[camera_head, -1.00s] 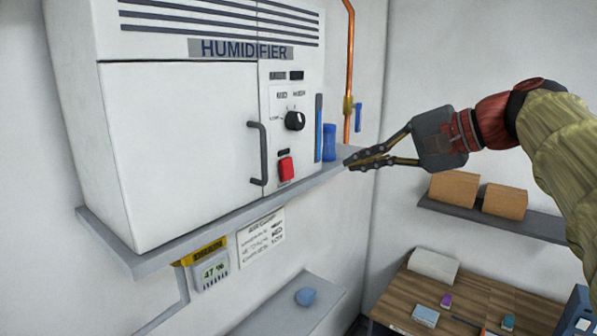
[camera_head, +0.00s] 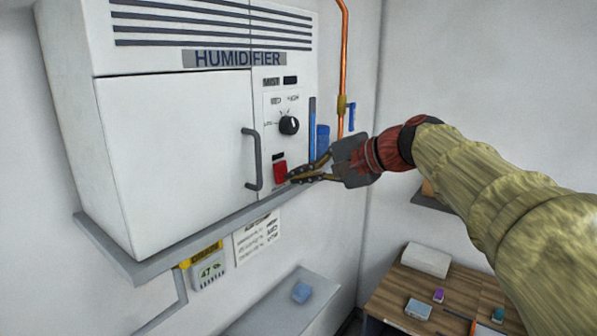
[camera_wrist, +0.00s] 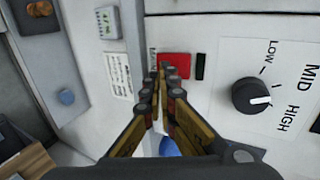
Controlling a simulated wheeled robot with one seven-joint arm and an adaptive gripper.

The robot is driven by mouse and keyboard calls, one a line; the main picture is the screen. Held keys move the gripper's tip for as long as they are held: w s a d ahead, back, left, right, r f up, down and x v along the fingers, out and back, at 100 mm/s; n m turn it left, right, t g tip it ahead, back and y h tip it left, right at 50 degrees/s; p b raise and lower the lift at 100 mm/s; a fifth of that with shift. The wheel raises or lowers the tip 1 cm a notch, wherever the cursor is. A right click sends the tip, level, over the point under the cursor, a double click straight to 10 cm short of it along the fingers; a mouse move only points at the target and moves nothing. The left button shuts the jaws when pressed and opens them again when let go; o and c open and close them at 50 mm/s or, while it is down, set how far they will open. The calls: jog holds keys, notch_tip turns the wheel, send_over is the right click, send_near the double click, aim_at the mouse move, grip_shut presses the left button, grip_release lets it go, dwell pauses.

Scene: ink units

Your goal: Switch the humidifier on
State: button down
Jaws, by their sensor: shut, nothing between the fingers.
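The white humidifier (camera_head: 175,150) stands on a grey wall shelf, its door shut. Its red switch (camera_head: 280,172) is low on the right-hand panel, with a small dark indicator window above it. The switch also shows in the wrist view (camera_wrist: 176,66), with the dark window (camera_wrist: 200,66) beside it. My gripper (camera_head: 291,180) is shut and empty, its fingertips at the lower right of the switch. In the wrist view the fingertips (camera_wrist: 164,70) overlap the switch's edge; I cannot tell whether they touch it. The black dial (camera_head: 289,125) sits above the switch.
A blue cup-like object (camera_head: 322,140) and a copper pipe (camera_head: 342,60) are on the right. Below the shelf (camera_head: 150,268) hang a 47 % meter (camera_head: 208,270) and a paper notice (camera_head: 257,238).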

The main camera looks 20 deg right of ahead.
jog(key=shift+w+a, duration=0.15)
jog(key=shift+w, duration=0.05)
jog(key=shift+f, duration=0.1)
jog(key=b, duration=0.3)
jog(key=f+t+y+b, duration=0.1)
jog(key=b, duration=0.3)
jog(key=shift+w+a, duration=0.2)
jog(key=shift+w, duration=0.05)
jog(key=b, duration=0.3)
jog(key=shift+f+t, duration=0.2)
jog(key=shift+t, duration=0.2)
jog(key=shift+r+p, duration=0.3)
jog(key=shift+p, duration=0.05)
